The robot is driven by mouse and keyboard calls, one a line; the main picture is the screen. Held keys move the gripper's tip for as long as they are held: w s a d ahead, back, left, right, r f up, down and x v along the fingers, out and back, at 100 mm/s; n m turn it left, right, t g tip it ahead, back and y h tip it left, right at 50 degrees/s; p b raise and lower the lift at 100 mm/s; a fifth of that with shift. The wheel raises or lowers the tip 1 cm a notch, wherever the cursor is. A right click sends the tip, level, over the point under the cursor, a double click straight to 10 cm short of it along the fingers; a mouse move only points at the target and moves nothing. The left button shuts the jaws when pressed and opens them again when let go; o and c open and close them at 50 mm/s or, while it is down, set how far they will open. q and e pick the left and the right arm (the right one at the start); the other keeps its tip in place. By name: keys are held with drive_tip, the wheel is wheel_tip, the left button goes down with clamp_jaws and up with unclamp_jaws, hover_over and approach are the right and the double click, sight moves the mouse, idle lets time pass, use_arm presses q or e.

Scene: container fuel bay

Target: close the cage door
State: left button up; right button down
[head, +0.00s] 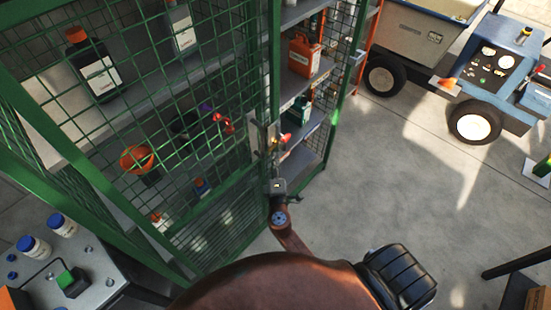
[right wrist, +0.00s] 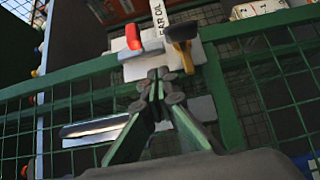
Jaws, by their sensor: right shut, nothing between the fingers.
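The green mesh cage door (head: 225,160) fills the left and middle of the head view. It stands partly open: a gap beside its free edge shows the shelves directly. A pale latch plate (head: 262,135) with a red-tipped handle sits on that edge. My right gripper (head: 272,172) is shut and empty at the door edge, just below the latch. Its fingertips (right wrist: 160,78) lie in front of the plate; contact is unclear. My left gripper is out of view.
Shelves in the cage hold an orange canister (head: 304,55), a dark green can (head: 298,108) and bottles. A grey table (head: 100,265) with blue-capped jars stands at lower left. A blue cart (head: 490,85) stands at upper right. The concrete floor (head: 390,170) between is clear.

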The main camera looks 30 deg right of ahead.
sight(274, 135)
drive_tip(key=p+x, duration=0.1)
drive_tip(key=x, duration=0.6)
drive_tip(key=shift+w, duration=0.1)
drive_tip(key=shift+w+d, duration=0.1)
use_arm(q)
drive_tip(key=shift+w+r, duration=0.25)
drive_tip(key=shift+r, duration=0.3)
